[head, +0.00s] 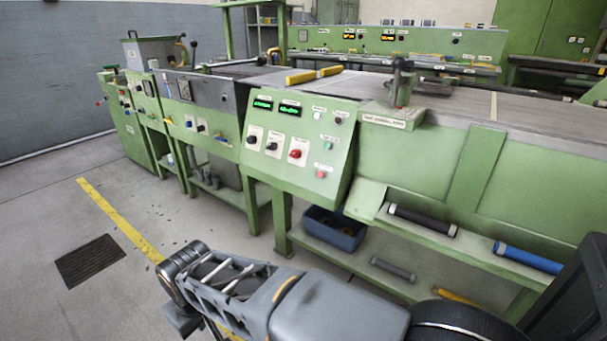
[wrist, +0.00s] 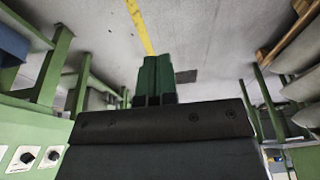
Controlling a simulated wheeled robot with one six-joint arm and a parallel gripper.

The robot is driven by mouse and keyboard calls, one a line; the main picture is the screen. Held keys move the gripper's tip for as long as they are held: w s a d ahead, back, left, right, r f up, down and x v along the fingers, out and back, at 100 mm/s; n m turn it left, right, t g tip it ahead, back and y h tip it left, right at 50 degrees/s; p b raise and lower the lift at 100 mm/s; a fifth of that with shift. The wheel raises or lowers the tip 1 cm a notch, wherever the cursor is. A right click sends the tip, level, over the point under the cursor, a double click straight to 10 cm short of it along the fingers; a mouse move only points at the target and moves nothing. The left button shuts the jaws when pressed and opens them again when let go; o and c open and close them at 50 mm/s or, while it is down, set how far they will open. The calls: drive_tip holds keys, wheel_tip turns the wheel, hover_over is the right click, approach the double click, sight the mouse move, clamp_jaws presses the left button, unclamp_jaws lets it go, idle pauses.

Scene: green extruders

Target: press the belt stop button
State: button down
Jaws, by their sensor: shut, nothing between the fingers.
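The sloped green control panel (head: 300,140) stands mid-view in the head view. Low on its right side is a small red button (head: 321,174), with a small green button (head: 328,146) above it. A larger red button (head: 295,154) sits on a white plate to their left. The labels are too small to read, so I cannot tell which is the belt stop. My gripper (wrist: 156,75) is shut and empty in the wrist view, its green fingers pointing over the floor, apart from any button. In the head view my arm lies low in front of the machine; the fingertips cannot be made out.
Two black knobs (wrist: 24,157) on pale plates show at the lower left in the wrist view. Under the machine are a blue bin (head: 335,229) and rollers, including a black one (head: 422,220) and a blue one (head: 527,257). The floor (head: 60,210) at left is clear.

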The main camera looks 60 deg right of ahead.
sight(320, 175)
drive_tip(key=shift+d+r, duration=0.1)
drive_tip(key=w+d+r+n+g+h+p, duration=0.1)
drive_tip(key=d+r+n+h+p, duration=0.2)
drive_tip(key=d, duration=0.9)
drive_tip(key=w+d+r+n+h+p, duration=0.2)
drive_tip(key=d+r+n+h+p, duration=0.2)
drive_tip(key=d+n+p, duration=0.5)
drive_tip(key=w+d+r+n+g+h+p, duration=0.1)
drive_tip(key=d+r+n+h+p, duration=0.3)
drive_tip(key=d+p, duration=0.9)
drive_tip(key=shift+w+d+r+n+g+h+p, duration=0.3)
drive_tip(key=shift+w+d+n+h, duration=0.35)
drive_tip(key=shift+d+n+h, duration=0.5)
drive_tip(key=shift+d+f, duration=0.15)
drive_tip(key=x, duration=1.3)
drive_tip(key=shift+d, duration=0.45)
drive_tip(key=shift+b, duration=0.4)
